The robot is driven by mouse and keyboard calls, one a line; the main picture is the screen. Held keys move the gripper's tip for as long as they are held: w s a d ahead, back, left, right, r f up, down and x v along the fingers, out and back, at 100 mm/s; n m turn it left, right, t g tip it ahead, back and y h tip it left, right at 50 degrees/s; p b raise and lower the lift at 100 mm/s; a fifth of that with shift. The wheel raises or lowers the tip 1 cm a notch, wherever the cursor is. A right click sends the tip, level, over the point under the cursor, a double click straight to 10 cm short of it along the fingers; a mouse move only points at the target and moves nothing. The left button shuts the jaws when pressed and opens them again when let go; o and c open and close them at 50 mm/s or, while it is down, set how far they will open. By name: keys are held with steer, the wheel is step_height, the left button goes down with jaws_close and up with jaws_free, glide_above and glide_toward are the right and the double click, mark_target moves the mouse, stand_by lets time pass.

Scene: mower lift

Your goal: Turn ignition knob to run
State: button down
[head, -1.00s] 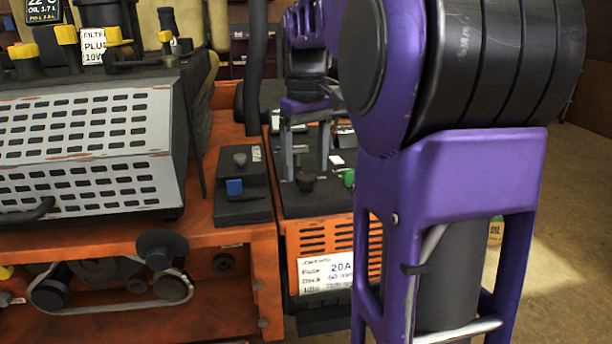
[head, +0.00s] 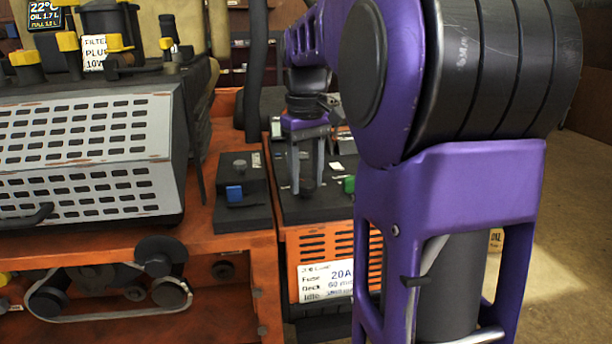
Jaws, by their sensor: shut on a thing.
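My gripper (head: 307,188) points down over the black control panel (head: 288,212) on top of the orange console. Its two grey fingers stand on either side of a small dark knob (head: 307,186) and are shut on it. The fingers hide part of the knob, and I cannot read its pointer or any run mark. My purple arm covers the right part of the panel.
A green switch (head: 349,184) and a white label lie just right of the gripper. The left panel carries a grey knob (head: 239,166) and a blue switch (head: 234,193). A grey slotted cover (head: 80,145) and an upright dark post (head: 256,70) stand left.

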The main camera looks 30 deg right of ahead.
steer(key=shift+r, duration=0.1)
steer(key=m+p, duration=0.2)
steer(key=shift+r+m, duration=0.1)
steer(key=shift+m, duration=0.3)
steer(key=m+p, duration=0.2)
steer(key=shift+m, duration=0.4)
steer(key=m+p, duration=0.3)
steer(key=m, duration=0.3)
steer(key=shift+m, duration=0.3)
steer(key=shift+c, duration=1.7)
jaws_free()
